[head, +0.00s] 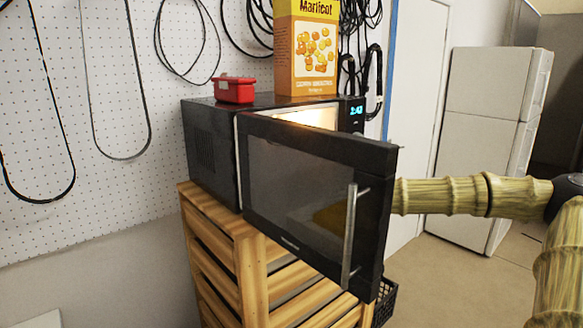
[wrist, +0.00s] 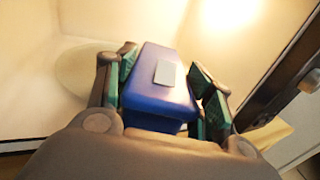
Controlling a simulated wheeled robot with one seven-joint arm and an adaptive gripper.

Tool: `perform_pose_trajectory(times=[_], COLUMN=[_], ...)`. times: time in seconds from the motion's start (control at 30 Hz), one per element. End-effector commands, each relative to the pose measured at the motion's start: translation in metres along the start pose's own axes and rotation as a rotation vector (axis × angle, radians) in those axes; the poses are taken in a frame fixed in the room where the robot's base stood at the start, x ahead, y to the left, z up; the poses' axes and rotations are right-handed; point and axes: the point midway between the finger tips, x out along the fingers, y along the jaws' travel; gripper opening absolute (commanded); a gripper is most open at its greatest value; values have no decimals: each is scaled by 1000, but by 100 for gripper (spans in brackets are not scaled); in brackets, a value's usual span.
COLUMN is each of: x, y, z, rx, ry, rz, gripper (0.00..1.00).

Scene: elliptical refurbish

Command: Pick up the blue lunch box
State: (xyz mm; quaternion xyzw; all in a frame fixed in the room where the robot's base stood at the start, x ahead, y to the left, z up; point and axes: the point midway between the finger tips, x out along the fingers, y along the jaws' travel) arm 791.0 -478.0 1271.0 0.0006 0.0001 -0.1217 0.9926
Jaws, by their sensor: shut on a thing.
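The blue lunch box (wrist: 160,90), with a grey patch on its top, is in the wrist view between the fingers of my gripper (wrist: 163,85). My gripper is shut on it, with green pads along its two sides. The box and gripper are inside the lit microwave, and a pale round plate (wrist: 85,70) shows at the left. In the head view the open microwave door (head: 312,195) hides the lunch box and my gripper; my arm reaches in behind it from the right.
The black microwave (head: 212,150) stands on a slatted wooden shelf (head: 225,215). A red container (head: 233,90) and a yellow box (head: 306,50) stand on top. The open door's edge and the cavity walls are close around the gripper. A white refrigerator (head: 490,130) stands at the back right.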

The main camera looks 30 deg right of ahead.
Motion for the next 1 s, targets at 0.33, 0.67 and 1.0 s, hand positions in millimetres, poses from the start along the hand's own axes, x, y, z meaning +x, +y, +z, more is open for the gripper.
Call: perform_pose_trajectory(times=[0.33, 0.67, 1.0], x=[0, -1, -9], y=[2, 1, 0], z=[1, 0, 0], rx=[0, 0, 1], ry=[-1, 0, 0], rz=[4, 2, 1], gripper=[14, 77, 77])
